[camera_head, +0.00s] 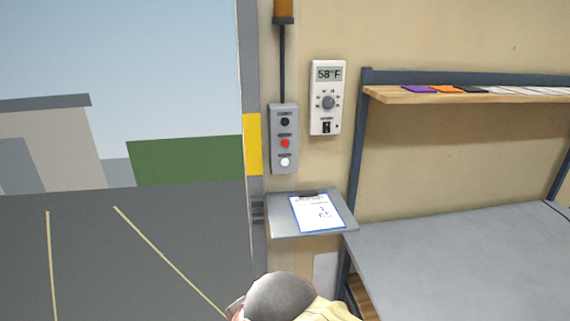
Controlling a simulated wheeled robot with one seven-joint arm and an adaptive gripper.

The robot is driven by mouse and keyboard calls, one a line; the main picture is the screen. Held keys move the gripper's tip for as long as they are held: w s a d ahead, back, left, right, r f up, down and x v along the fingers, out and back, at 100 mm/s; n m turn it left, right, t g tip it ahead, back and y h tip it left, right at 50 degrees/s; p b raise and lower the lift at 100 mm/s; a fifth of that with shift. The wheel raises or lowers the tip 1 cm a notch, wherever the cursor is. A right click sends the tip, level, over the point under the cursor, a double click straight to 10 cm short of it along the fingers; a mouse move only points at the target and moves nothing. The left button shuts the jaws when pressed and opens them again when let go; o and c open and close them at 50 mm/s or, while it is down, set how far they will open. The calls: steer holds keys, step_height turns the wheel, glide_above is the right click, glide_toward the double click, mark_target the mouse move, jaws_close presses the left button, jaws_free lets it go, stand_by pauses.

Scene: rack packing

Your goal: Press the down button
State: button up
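A grey control box (275,162) is fixed to the wall right beside the doorway's edge. It carries a black button (285,122) at the top, a red button (285,143) in the middle and a white button (285,162) at the bottom. Each has a small label above it that is too small to read, so I cannot tell by label which is down. A dark conduit runs up from the box. Part of my arm shows at the bottom middle, well below the box. My gripper's fingers are not in view.
A thermostat (328,75) reading 58°F hangs right of the box. Below, a small grey shelf (283,227) sticks out, holding a clipboard (316,213). A grey table (450,265) and a wooden shelf (400,96) stand right. The open doorway is left.

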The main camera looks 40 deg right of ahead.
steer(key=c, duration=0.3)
